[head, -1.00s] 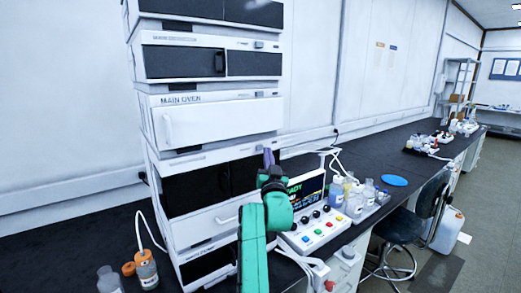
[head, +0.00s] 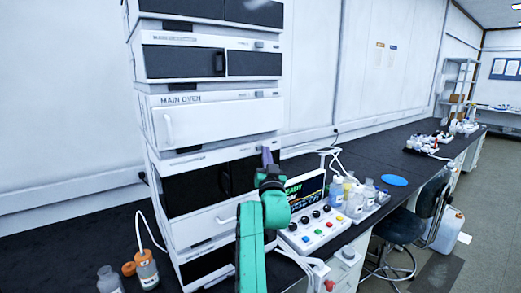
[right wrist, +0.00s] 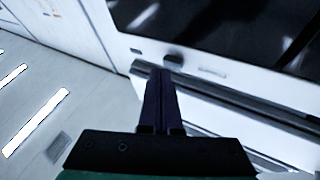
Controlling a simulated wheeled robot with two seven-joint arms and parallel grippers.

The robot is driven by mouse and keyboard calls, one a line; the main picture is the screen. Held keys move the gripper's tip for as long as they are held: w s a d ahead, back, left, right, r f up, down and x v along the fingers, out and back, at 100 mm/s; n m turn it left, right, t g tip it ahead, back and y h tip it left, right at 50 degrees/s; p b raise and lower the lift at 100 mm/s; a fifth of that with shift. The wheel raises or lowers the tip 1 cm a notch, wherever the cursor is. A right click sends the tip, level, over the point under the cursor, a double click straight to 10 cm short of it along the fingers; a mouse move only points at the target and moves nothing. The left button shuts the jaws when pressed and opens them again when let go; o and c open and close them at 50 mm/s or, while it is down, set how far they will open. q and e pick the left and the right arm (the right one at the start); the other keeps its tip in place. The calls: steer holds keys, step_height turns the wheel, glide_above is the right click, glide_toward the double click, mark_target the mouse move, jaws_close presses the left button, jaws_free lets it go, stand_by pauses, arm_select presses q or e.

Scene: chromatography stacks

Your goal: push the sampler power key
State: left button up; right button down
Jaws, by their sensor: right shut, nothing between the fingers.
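The chromatography stack stands at left centre in the head view. The module below the main oven (head: 200,120), which I take for the sampler (head: 196,187), has dark doors and a white upper strip. My right gripper (head: 267,155) is shut and empty, its dark fingers upright at the right end of that strip. In the right wrist view, the fingertips (right wrist: 160,72) are just beside a small dark key (right wrist: 173,60) on a white panel. Contact cannot be told. In the head view the gripper covers that spot. My left gripper is not in view.
A control box (head: 312,228) with coloured buttons and a display (head: 304,190) stand right of my arm. Bottles (head: 355,200) are on the bench beyond, and orange-capped bottles (head: 146,268) at front left. A stool (head: 408,228) stands at the right.

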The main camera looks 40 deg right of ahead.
steer(key=shift+w, duration=0.5)
stand_by(0.4)
steer(key=shift+s, duration=1)
steer(key=s+p, duration=0.2)
steer(key=s, duration=0.4)
